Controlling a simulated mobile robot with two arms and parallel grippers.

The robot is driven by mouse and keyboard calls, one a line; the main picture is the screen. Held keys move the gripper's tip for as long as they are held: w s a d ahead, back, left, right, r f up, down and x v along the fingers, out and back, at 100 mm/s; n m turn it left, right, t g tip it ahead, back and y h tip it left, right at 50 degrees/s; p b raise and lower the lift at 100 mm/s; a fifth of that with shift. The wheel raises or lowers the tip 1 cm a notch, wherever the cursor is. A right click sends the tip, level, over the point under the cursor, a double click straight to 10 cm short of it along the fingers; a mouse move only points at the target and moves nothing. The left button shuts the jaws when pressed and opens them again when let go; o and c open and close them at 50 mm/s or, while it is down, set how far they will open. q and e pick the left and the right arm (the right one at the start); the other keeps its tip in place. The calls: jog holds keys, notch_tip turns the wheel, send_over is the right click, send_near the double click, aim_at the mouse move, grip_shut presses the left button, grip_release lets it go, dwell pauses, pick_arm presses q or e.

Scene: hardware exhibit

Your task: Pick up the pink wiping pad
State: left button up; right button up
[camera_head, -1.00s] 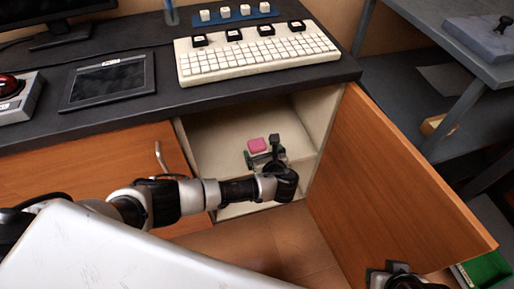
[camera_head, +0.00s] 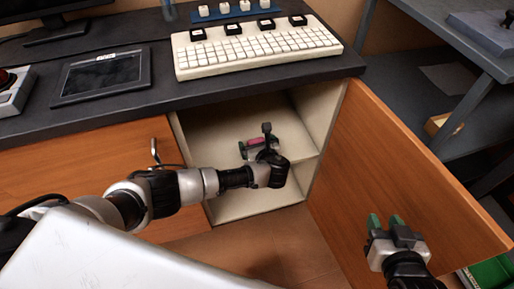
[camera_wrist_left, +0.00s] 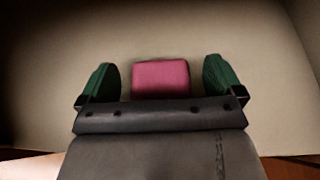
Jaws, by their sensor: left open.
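The pink wiping pad (camera_head: 257,141) lies on the upper shelf inside the open cabinet, partly hidden by my left gripper in the head view. In the left wrist view the pad (camera_wrist_left: 160,79) sits between the two green-padded fingers, with a gap on either side. My left gripper (camera_head: 259,148) is open around it and not touching its sides. My right gripper (camera_head: 388,226) is at the lower right, in front of the open door, with its green-padded fingers near each other; I see nothing between them.
The cabinet door (camera_head: 400,170) stands open on the right. The cabinet's side wall and a lower shelf (camera_head: 255,203) are close to my left gripper. The desk top above holds a white keyboard (camera_head: 255,48) and a tablet (camera_head: 103,74).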

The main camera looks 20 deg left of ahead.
pick_arm(q)
jog(key=c, duration=1)
jog(key=shift+r, duration=0.1)
